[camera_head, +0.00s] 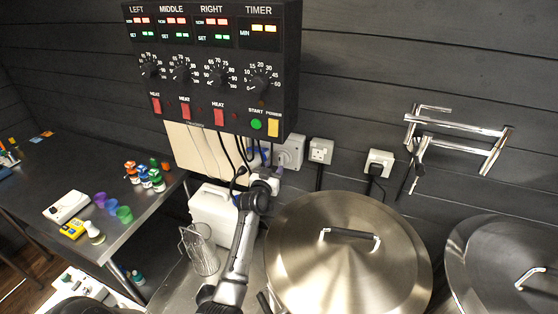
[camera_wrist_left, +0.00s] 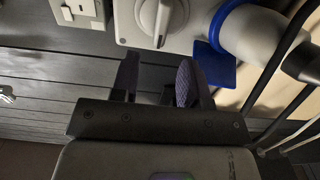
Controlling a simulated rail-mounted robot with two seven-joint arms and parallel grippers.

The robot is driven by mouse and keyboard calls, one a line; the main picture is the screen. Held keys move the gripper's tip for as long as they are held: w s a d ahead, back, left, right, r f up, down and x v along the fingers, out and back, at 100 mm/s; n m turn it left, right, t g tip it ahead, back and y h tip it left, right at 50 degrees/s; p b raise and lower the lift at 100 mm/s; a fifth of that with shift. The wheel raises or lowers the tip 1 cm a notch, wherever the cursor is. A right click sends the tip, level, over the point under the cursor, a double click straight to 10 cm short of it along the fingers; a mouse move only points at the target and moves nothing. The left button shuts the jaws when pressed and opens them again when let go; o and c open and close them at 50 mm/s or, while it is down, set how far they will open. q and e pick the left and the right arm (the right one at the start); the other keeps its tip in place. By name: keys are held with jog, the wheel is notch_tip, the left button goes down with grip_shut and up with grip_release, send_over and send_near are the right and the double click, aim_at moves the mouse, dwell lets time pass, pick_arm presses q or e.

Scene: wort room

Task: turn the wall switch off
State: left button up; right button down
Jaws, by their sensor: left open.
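The wall switch (camera_head: 291,150) is a pale grey square box with a rotary knob, on the dark plank wall below the control panel. In the left wrist view the switch (camera_wrist_left: 157,20) is at the top, its white knob ridge close to vertical and slightly tilted. My left gripper (camera_head: 272,174) is just below and left of the switch in the head view. In the left wrist view my left gripper (camera_wrist_left: 157,80) is open and empty, its two dark fingers pointing towards the switch, apparently apart from the knob. My right gripper is not in view.
A blue-and-white plug (camera_wrist_left: 250,35) and cables sit beside the switch. Sockets (camera_head: 321,150) are to its right. The control panel (camera_head: 212,65) hangs above. A lidded steel kettle (camera_head: 345,265) and a white canister (camera_head: 210,212) stand below.

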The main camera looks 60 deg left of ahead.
aim_at(280, 160)
pick_arm(q)
jog(key=shift+x, duration=2.9)
grip_shut()
